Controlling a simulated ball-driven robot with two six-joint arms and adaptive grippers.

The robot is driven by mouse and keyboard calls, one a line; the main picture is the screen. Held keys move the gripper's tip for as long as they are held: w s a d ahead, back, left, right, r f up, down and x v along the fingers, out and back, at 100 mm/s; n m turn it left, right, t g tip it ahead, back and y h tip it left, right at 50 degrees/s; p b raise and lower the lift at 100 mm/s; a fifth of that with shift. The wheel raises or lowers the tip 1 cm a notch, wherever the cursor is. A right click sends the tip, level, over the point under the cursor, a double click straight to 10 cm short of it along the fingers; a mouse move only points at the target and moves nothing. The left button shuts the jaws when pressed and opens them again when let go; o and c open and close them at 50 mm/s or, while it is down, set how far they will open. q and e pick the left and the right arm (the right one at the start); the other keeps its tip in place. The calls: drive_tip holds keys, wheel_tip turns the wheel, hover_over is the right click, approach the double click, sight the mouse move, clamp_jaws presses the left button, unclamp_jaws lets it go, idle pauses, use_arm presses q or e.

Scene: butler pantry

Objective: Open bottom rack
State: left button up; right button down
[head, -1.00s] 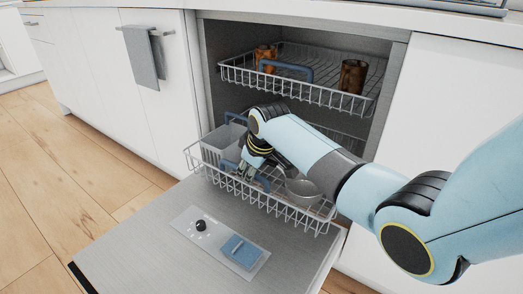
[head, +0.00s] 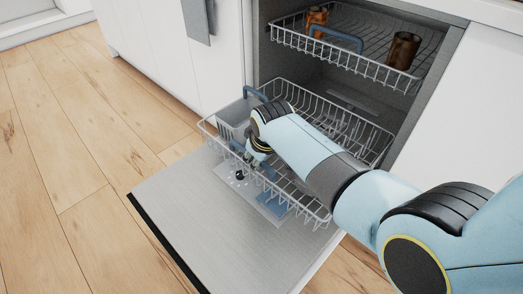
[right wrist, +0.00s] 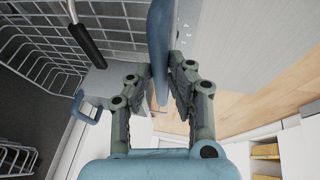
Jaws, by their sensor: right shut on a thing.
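The bottom rack (head: 318,214) is a pale wire basket. It stands out of the dishwasher above the lowered door, with its rear part still toward the opening. Its blue front handle shows in the right wrist view (right wrist: 158,30). My right gripper (head: 258,160) is at the rack's front; in the right wrist view its two fingers (right wrist: 160,85) are shut on the blue handle, one on each side. A grey cutlery basket (head: 236,112) with a blue handle sits in the rack's left part. My right arm hides part of the rack. My left gripper is not in view.
The dishwasher door (head: 190,215) lies open under the rack, with a blue-lidded dispenser (head: 272,205) on it. The upper rack (head: 335,58) holds two brown cups (head: 317,17) (head: 403,49). Wooden floor (head: 75,170) is clear at the left.

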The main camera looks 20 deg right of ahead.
drive_tip(key=shift+w+r, duration=0.1)
drive_tip(key=c, duration=1.2)
unclamp_jaws()
drive_tip(key=shift+c, duration=0.2)
drive_tip(key=v, duration=1.2)
